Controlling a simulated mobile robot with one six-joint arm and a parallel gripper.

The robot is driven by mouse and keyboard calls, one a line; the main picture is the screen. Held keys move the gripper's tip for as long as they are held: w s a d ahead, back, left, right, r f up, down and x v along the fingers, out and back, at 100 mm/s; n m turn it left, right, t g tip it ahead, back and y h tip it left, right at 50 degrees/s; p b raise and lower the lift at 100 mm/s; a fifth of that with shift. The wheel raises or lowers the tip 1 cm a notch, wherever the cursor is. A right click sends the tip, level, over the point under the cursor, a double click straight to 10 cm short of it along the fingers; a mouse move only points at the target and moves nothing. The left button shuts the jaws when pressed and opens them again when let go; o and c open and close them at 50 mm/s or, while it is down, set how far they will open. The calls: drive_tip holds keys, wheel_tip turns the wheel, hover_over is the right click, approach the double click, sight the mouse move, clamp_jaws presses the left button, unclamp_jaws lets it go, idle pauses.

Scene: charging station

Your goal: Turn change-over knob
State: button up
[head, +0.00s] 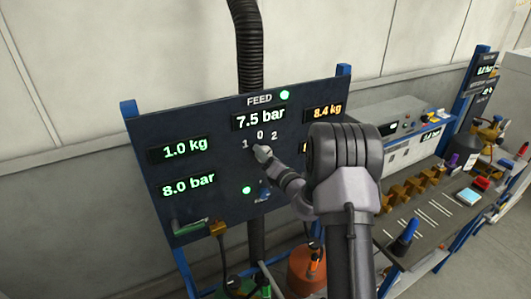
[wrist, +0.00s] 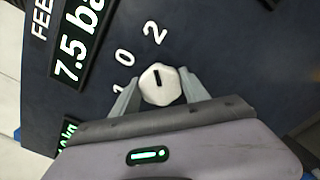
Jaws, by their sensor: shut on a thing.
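The change-over knob (wrist: 160,84) is a pale, many-sided knob on the dark panel (head: 220,190). In the wrist view it sits below the printed digits 1, 0 and 2, and its short black mark points toward the 2. My gripper (wrist: 160,92) is shut on the knob, with one grey finger on each side. In the head view my gripper (head: 263,153) reaches the panel just under the digits, and the knob is mostly hidden there.
The FEED display (head: 260,118) reads 7.5 bar above the digits. Green lamps glow on the panel. Below stand an orange cylinder (head: 306,268) and a green one. At right a workbench (head: 425,215) holds several tools, with a grey instrument box behind.

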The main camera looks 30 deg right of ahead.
idle(0.4)
drive_tip(key=o, duration=1.4)
drive_tip(key=s, duration=0.5)
drive_tip(key=s+b, duration=0.1)
drive_tip(key=s, duration=0.5)
drive_tip(key=s+b, duration=0.1)
drive_tip(key=s, duration=0.5)
drive_tip(key=shift+s+d, duration=0.25)
drive_tip(key=shift+d, duration=0.05)
